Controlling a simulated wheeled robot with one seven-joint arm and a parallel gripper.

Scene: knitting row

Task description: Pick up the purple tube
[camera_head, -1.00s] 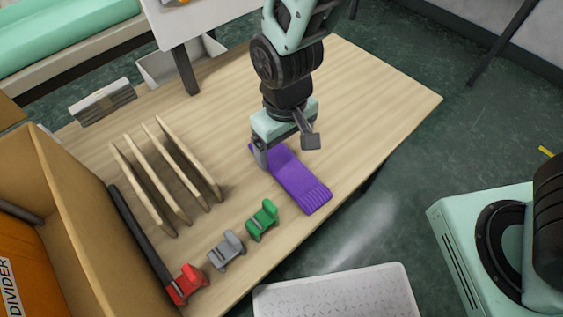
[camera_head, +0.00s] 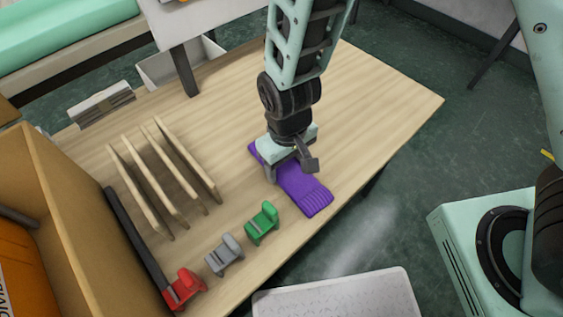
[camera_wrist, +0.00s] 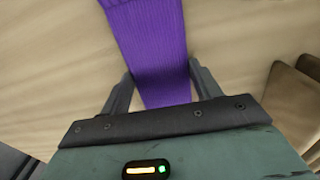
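The purple tube (camera_head: 306,190) is a flat ribbed knitted piece lying on the wooden table, its ribbed end toward the table's front right. My gripper (camera_head: 289,174) is low over its middle in the head view, pointing down. In the wrist view the purple tube (camera_wrist: 150,45) runs between the two fingers of my gripper (camera_wrist: 158,88). The fingers are apart, one on each side of it, with a small gap visible at the sides. The part of the tube under the gripper is hidden.
A wooden rack with several upright dividers (camera_head: 165,178) stands left on the table (camera_head: 385,95). Green (camera_head: 262,223), grey (camera_head: 224,254) and red (camera_head: 184,288) clip-like pieces line the front edge. A cardboard box (camera_head: 85,230) is at the left. The table's right side is clear.

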